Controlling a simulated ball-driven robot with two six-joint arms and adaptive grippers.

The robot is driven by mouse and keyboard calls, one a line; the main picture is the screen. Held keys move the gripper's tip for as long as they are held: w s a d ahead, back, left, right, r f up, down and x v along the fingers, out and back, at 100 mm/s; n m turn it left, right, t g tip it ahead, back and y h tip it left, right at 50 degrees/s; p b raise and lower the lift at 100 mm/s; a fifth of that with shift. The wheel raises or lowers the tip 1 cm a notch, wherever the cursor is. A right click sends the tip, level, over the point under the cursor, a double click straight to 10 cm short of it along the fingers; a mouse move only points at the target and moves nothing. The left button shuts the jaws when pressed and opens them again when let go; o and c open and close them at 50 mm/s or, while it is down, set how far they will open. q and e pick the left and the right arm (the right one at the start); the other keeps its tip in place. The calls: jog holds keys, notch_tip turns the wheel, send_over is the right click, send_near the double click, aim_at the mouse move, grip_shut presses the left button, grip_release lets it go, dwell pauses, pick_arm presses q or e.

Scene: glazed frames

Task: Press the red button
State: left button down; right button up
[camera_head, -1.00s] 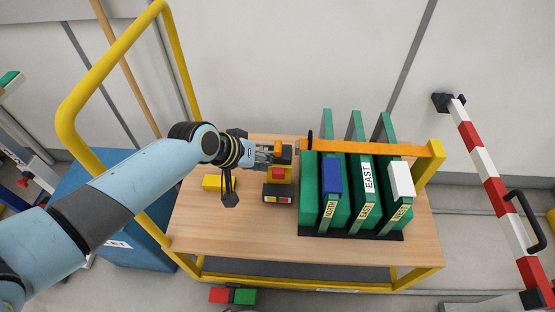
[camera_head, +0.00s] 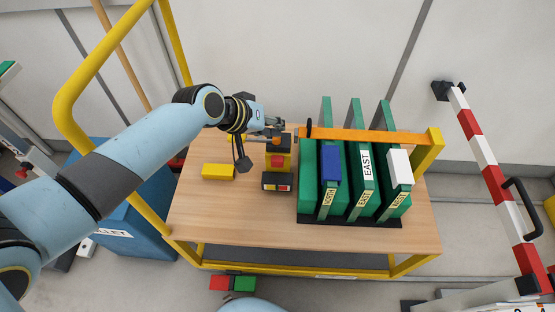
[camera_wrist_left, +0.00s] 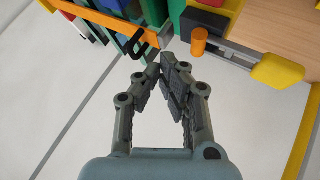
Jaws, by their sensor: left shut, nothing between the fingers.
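A red block-like part (camera_head: 278,161), which looks like the red button, sits on a yellow housing (camera_head: 286,172) on the wooden table, just left of the green frames. Below it is a dark box (camera_head: 276,182) with small red, yellow and pale patches on its front. My left gripper (camera_head: 279,126) is shut and empty, just behind and above the housing in the head view. In the left wrist view its fingertips (camera_wrist_left: 168,68) are together, with an orange cylinder (camera_wrist_left: 199,41) beyond them. I see no contact with the red part. My right gripper is not in view.
Green frames (camera_head: 364,178) stand in a dark rack on the right of the table (camera_head: 225,218), under an orange bar (camera_head: 375,135). A yellow block (camera_head: 218,172) lies left of the housing. A red-white barrier (camera_head: 490,180) stands at right. The table's front left is clear.

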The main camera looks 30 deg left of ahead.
aim_at(284, 149)
pick_arm(q)
notch_tip(284, 149, down, 6)
jog(key=b, duration=0.5)
jog(key=shift+f, duration=0.15)
jog(key=shift+f+b, duration=0.55)
dwell(0.5)
jog(key=shift+f, duration=0.1)
jog(key=shift+f, duration=0.25)
